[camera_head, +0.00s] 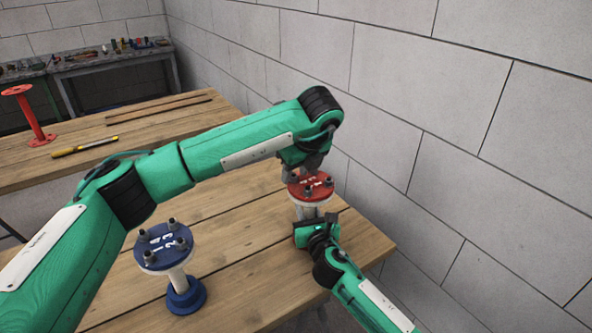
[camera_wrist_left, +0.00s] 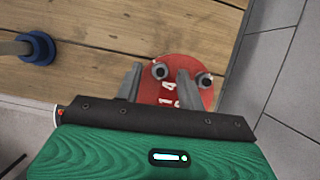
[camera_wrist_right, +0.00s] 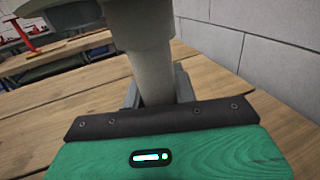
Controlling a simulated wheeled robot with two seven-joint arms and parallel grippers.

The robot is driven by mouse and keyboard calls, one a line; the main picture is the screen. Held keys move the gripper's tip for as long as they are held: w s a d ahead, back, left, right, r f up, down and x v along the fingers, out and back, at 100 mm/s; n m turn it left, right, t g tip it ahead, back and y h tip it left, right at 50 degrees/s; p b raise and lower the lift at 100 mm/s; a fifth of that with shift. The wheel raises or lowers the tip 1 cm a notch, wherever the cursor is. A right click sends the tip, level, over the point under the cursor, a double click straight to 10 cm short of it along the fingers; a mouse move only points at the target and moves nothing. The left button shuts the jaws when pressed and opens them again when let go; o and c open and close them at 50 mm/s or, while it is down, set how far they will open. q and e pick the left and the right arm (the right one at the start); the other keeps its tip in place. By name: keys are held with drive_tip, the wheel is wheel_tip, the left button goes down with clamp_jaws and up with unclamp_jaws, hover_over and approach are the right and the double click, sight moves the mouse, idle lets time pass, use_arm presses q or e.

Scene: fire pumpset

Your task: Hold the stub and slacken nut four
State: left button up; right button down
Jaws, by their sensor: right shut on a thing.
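The stub with a red top flange (camera_head: 320,192) stands at the table's right end. Its flange carries bolts with nuts and white numbers. My right gripper (camera_head: 312,222) is shut on the stub's pale pipe (camera_wrist_right: 146,62) below the flange. My left gripper (camera_head: 304,172) is just above the flange, its fingers apart. In the left wrist view, one nut (camera_wrist_left: 160,70) appears between the left fingertips, and another nut (camera_wrist_left: 204,80) is right of the right finger. White digits show on the flange, but I cannot tell surely which nut is four. The stub's foot is mostly hidden.
A second stub with a blue flange (camera_head: 164,246) stands on the wooden table (camera_head: 250,250), left of the red one. A red stand (camera_head: 30,115) and a yellow-handled tool (camera_head: 85,146) are on the far table. A block wall (camera_head: 450,130) is close on the right.

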use_arm(q)
drive_tip(key=v, duration=1.2)
drive_tip(key=shift+w, duration=0.1)
drive_tip(key=shift+f, duration=0.1)
use_arm(e)
drive_tip(key=c, duration=1)
unclamp_jaws()
drive_tip(key=shift+c, duration=0.2)
drive_tip(key=shift+s, duration=0.1)
